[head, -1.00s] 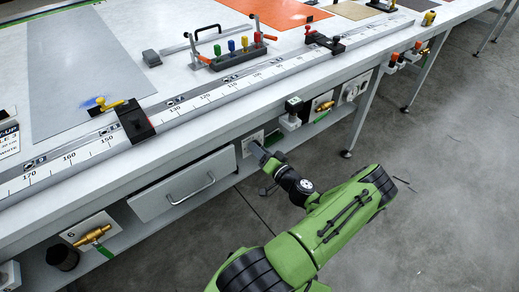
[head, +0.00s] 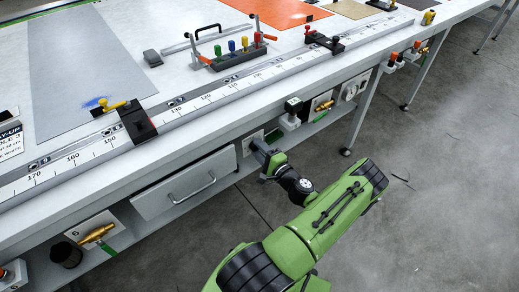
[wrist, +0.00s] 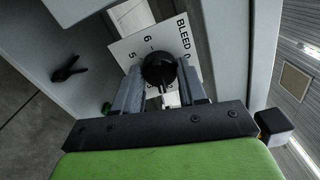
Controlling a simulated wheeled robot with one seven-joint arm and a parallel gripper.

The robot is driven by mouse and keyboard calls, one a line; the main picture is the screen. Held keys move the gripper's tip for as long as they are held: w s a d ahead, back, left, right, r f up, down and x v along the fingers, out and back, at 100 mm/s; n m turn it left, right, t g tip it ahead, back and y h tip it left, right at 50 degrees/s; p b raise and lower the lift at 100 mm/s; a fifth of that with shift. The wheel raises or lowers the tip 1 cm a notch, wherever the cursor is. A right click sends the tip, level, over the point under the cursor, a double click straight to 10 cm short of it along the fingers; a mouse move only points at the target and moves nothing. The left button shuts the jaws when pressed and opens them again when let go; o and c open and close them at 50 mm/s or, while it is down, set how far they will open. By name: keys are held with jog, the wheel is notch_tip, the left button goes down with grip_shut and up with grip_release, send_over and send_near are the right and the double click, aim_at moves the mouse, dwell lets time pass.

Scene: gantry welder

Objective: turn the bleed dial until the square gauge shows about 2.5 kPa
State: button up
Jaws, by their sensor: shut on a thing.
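The bleed dial is a black round knob (wrist: 159,70) on a white plate (wrist: 126,51) marked BLEED, with several numbers around it. A light pointer mark shows on the knob's lower side in the wrist view; some numbers there are hidden. My gripper (wrist: 160,82) is shut on the knob, one finger on each side. In the head view my gripper (head: 262,152) meets the bench front right of the drawer, and hides the knob. I cannot identify the square gauge or read any value.
A drawer (head: 187,182) with a bar handle is left of my gripper. A small white fitting with a dark top (head: 291,113) juts out close to its right. A black lever (wrist: 68,70) shows at left in the wrist view.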

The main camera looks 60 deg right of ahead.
jog(key=shift+m+p, duration=0.75)
jog(key=shift+m, duration=9.75)
jog(key=shift+f, duration=0.1)
jog(key=o, duration=1.1)
jog(key=shift+c, duration=0.2)
jog(key=p+v, duration=0.1)
jog(key=v, duration=1.4)
jog(key=shift+s+a+p, duration=0.2)
jog(key=shift+s+p, duration=0.2)
